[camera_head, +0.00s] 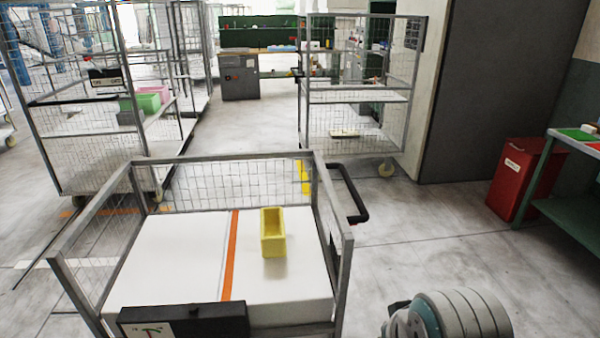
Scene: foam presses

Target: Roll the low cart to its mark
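The low cart (331,216) stands close in front of me, with a grey metal frame and low wire-mesh sides. Its white bed is split by an orange stripe (231,255), and a yellow open box (273,232) stands on the right part. A black looped handle (354,194) sticks out from its right side. A dark box with a label (183,321) is at its near edge. A yellow floor strip (304,178) shows behind its far right corner; I cannot tell whether it is the mark. Part of my arm shows at bottom right; my gripper is not visible.
Tall mesh cages stand at back left (90,160) and behind the cart (360,95). A red bin (522,180) and a green-framed table (575,222) are at right, beside a dark wall panel (490,95). Floor right of the cart is clear.

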